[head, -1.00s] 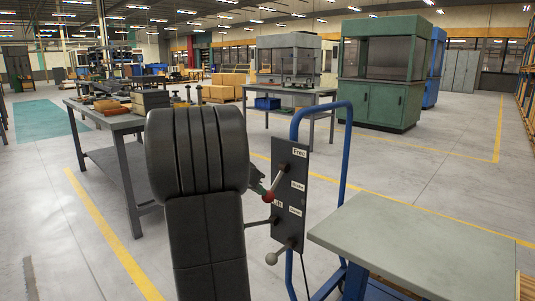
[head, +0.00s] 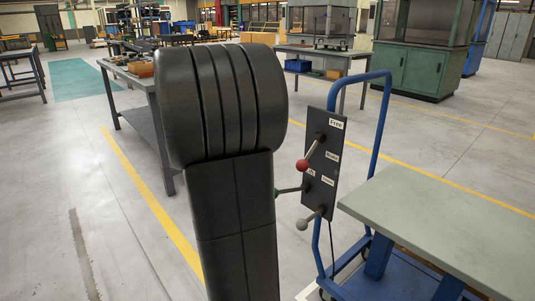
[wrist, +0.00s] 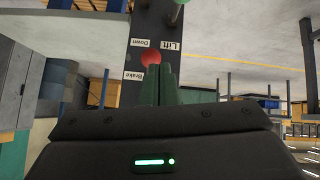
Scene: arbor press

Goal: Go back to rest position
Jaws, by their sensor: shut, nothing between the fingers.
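The dark control panel (head: 322,165) stands on the blue-framed cart (head: 384,95) right of my arm. It carries a red-knobbed lever (head: 303,165) by the Free and Brake labels, a green-tipped lever (head: 290,190) partly behind my arm, and a grey-knobbed lever (head: 302,224). In the head view my gripper is hidden behind my arm. In the wrist view my gripper (wrist: 163,68) shows its green fingers shut and empty. The red knob (wrist: 151,58) appears just beyond the fingertips; I cannot tell the gap. The panel's labels are upside down there.
The cart's grey top (head: 450,225) fills the lower right, close to the panel. A workbench (head: 150,105) stands behind my arm to the left. A green cabinet (head: 415,70) is at the back right. Open grey floor lies left, with a yellow line (head: 150,205).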

